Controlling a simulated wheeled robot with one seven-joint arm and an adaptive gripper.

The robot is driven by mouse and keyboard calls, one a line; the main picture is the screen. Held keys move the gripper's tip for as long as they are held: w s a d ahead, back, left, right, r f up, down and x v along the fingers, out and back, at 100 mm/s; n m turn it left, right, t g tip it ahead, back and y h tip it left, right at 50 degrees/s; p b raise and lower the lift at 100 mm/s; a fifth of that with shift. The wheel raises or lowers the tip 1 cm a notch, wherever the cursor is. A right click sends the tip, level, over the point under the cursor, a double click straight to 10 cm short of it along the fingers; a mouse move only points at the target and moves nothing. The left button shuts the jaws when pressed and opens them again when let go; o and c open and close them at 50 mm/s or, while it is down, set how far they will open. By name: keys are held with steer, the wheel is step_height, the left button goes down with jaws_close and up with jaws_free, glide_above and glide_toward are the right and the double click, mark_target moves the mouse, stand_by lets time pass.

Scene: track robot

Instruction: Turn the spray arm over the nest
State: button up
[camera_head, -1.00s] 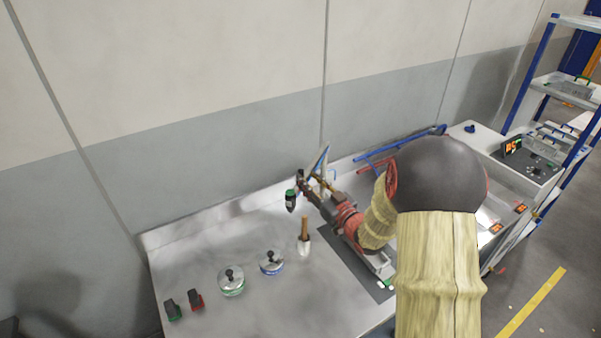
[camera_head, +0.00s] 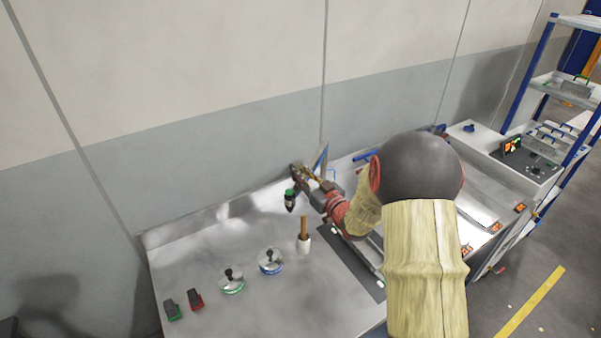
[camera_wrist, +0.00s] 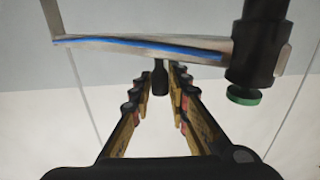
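The spray arm (camera_wrist: 140,45) is a grey metal bar with a blue stripe, crossing the top of the wrist view. A dark cylinder (camera_wrist: 255,50) with a green lower end hangs at its right; this dark-and-green piece (camera_head: 290,200) also shows above the worktop in the head view. My gripper (camera_wrist: 157,78) points at the bar from below. Its fingers are apart, and a short dark peg (camera_wrist: 160,80) shows between their tips. I cannot tell whether they touch it. In the head view my arm hides much of the area, and I cannot pick out the nest.
The metal worktop (camera_head: 215,250) holds two round lidded pieces, green-rimmed (camera_head: 232,283) and blue-rimmed (camera_head: 271,262), a brown-handled piece (camera_head: 304,232) and small red (camera_head: 195,300) and green (camera_head: 172,310) blocks. The wall (camera_head: 220,130) is close behind.

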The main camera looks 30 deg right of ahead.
jaws_close()
stand_by(0.3)
steer(key=shift+d, duration=0.1)
